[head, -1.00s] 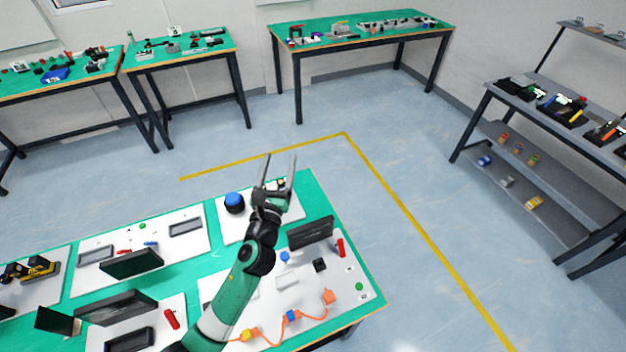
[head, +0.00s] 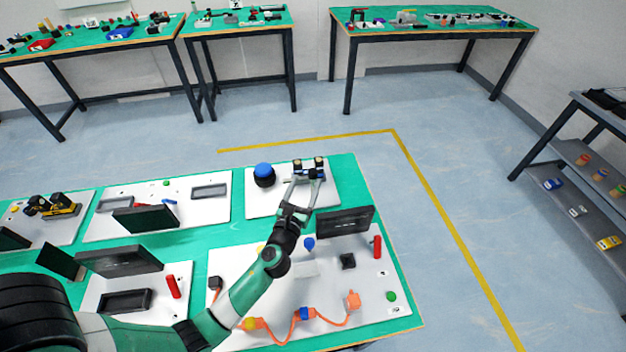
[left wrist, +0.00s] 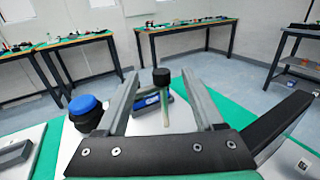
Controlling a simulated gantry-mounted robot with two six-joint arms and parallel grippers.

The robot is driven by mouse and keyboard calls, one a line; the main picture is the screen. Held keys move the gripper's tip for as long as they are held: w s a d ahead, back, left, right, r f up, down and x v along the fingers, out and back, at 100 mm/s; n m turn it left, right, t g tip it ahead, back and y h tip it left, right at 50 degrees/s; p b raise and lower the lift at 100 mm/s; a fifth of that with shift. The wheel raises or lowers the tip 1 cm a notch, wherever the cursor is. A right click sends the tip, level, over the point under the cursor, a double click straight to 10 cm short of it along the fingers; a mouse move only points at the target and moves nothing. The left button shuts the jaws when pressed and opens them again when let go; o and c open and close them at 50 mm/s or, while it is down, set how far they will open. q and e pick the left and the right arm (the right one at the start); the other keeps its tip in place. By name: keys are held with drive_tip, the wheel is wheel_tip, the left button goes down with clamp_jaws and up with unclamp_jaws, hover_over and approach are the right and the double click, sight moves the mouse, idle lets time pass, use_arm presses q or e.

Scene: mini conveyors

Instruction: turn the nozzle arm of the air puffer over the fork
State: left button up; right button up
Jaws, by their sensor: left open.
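A white panel (head: 257,203) at the table's far right end carries a round blue dome on a black base (head: 264,175) and a small blue-and-black device (head: 308,167). In the left wrist view the dome (left wrist: 86,109) is left of the fingers. The device shows there as a blue body (left wrist: 149,101) and a black cylinder (left wrist: 161,77) on a pale upright post (left wrist: 165,108). I cannot tell which parts are the nozzle arm and the fork. My left gripper (head: 304,181) is open and empty, its fingertips pointing at the device, with the cylinder showing between them (left wrist: 159,76). My right gripper is out of view.
A dark upright screen (head: 345,221) stands close right of my left gripper. The nearer panel holds a red handle (head: 377,247), a black block (head: 348,261) and an orange cable (head: 330,318). Other panels lie to the left. Beyond the table's far edge is open floor.

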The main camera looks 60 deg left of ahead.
sight(311, 176)
use_arm(q)
drive_tip(key=shift+w+a+f+b, duration=0.2)
drive_tip(key=shift+w+a+f, duration=0.25)
drive_tip(key=shift+f, duration=0.15)
drive_tip(key=shift+w+a+f+b, duration=0.2)
drive_tip(key=shift+w+a+f, duration=0.15)
drive_tip(key=shift+f, duration=0.25)
drive_tip(key=b+x, duration=0.1)
drive_tip(key=x, duration=0.4)
drive_tip(key=shift+w+a+r, duration=0.1)
drive_tip(key=shift+a+r, duration=0.05)
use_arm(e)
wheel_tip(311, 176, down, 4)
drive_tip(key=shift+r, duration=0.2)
use_arm(q)
clamp_jaws()
